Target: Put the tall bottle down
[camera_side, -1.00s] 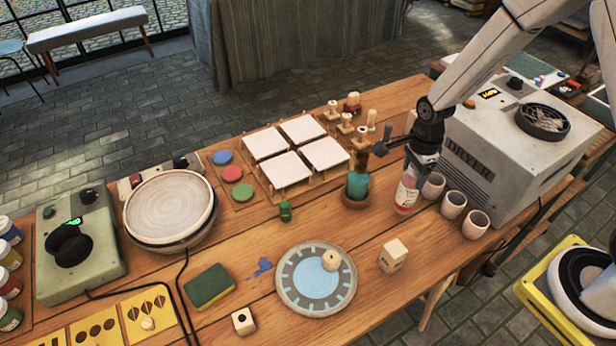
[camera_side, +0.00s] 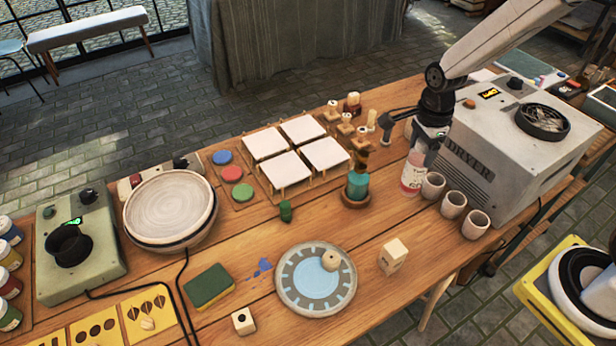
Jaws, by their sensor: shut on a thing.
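The tall bottle (camera_side: 412,178) is pale and clear with a pinkish-red lower part. It stands about upright beside the nearest of the cups, left of the dryer. My gripper (camera_side: 424,152) points down and is shut on its top, and the gripper hides the bottle's neck. The bottle's base is at or very near the wooden table; I cannot tell if it touches.
Several clay cups (camera_side: 453,205) stand right of the bottle, in front of the dryer (camera_side: 515,145). A teal jar (camera_side: 357,186) in a wooden dish stands to its left. A decorated plate (camera_side: 316,305) and a wooden block (camera_side: 393,257) lie nearer. Bare table lies between.

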